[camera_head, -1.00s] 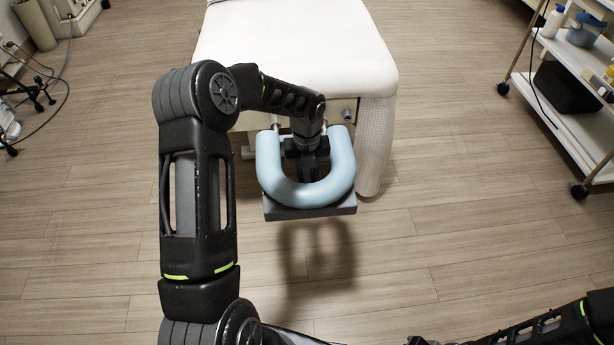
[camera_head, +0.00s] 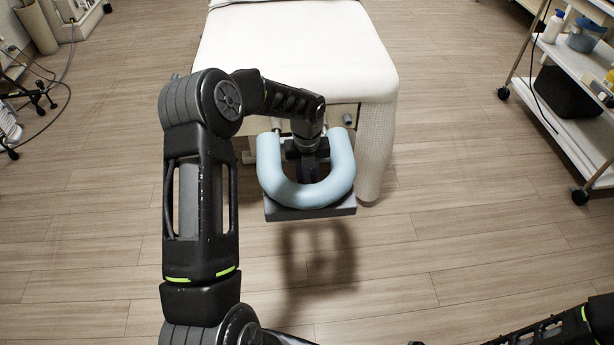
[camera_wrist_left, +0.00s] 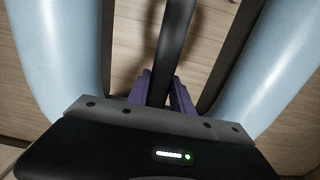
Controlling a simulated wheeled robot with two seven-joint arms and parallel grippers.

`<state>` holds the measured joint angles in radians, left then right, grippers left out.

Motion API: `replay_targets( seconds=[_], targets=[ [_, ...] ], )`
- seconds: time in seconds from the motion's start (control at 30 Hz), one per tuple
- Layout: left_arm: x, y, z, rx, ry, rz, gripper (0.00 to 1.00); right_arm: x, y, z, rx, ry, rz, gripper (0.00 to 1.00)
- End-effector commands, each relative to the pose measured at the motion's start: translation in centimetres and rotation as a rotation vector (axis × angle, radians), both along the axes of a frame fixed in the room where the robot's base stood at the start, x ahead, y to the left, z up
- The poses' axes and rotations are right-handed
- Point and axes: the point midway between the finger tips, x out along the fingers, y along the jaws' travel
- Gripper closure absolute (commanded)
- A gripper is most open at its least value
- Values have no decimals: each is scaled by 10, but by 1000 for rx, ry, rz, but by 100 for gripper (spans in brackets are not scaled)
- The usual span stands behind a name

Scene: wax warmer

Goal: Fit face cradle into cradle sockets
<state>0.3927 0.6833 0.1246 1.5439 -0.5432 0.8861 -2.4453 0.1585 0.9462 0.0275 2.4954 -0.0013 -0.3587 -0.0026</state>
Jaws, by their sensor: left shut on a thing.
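The face cradle (camera_head: 305,195) is a light-blue U-shaped cushion on a dark grey base, held above the floor at the near end of the white massage table (camera_head: 300,50). Its open side faces the table. My left gripper (camera_head: 308,172) reaches inside the U. In the left wrist view, the purple fingers of the left gripper (camera_wrist_left: 164,95) are shut on a dark bar of the cradle, with blue cushion on both sides. A round dark socket (camera_head: 348,118) shows on the table's end panel. The other socket and any contact with the rods are not clear behind the arm and cushion. My right gripper is out of view.
A white wheeled cart (camera_head: 570,120) with bottles and a black bin (camera_head: 566,90) stands at the right. Cables and a wheeled stand base (camera_head: 35,105) are at the far left. The wood floor (camera_head: 450,240) around the cradle is clear.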

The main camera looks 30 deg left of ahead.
Motion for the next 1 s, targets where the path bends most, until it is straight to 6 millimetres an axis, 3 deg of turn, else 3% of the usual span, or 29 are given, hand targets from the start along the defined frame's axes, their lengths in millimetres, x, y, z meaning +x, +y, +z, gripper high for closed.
replay_targets(
  seconds=[0.07,0.1,0.4,0.57,1.0],
  targets=[
    [1,0,1,0,-2,0,100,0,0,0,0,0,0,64],
    [1,0,1,0,-2,0,71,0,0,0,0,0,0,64],
    [0,0,0,1,-1,0,48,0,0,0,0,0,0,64],
    [0,0,0,0,0,0,48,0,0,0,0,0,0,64],
    [0,0,0,0,0,0,12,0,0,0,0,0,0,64]
  ],
)
